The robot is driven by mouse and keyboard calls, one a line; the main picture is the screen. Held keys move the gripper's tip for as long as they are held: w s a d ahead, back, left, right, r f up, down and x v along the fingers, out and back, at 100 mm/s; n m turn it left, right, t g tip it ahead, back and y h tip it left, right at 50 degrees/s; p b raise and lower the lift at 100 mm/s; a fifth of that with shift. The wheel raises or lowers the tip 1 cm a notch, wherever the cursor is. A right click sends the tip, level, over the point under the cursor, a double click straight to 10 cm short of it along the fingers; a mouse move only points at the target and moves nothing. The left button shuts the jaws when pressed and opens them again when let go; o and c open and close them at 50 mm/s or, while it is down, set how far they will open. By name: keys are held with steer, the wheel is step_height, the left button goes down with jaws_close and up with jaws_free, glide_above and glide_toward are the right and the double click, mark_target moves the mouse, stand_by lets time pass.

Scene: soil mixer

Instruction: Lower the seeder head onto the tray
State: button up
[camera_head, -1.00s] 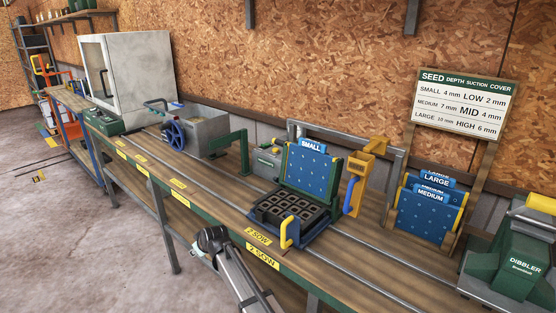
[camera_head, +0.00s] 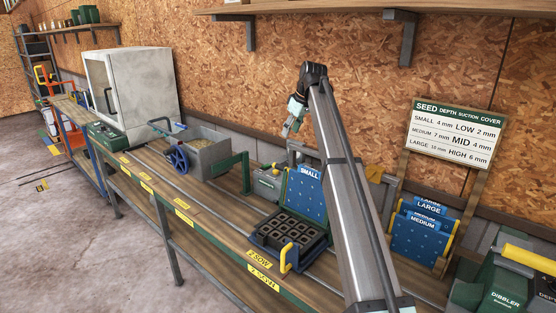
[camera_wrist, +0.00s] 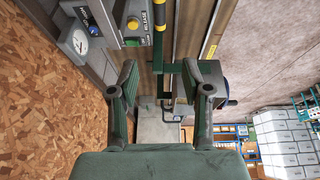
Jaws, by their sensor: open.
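The seeder head is a blue dotted plate (camera_head: 306,193) labelled SMALL, standing tilted up at the back of its station. The black cell tray (camera_head: 290,228) lies flat in front of it, uncovered. A yellow handle (camera_head: 287,257) stands at the front of the station. My gripper (camera_head: 292,127) is raised above and behind the seeder head, apart from it. In the wrist view my gripper (camera_wrist: 162,78) has its two fingers spread with nothing between them. My arm hides the right side of the station.
A grey control box with a gauge (camera_wrist: 80,42) and a yellow-gripped release lever (camera_wrist: 159,18) shows in the wrist view. A hopper (camera_head: 202,148) with a blue wheel stands left. Spare blue plates (camera_head: 414,240) and the dibbler (camera_head: 490,285) stand right. A shelf (camera_head: 380,8) hangs above.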

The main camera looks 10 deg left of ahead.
steer(key=p+x, duration=0.4)
steer(key=x, duration=1.3)
steer(key=shift+w+f, duration=0.1)
steer(key=shift+f, duration=0.05)
jaws_close()
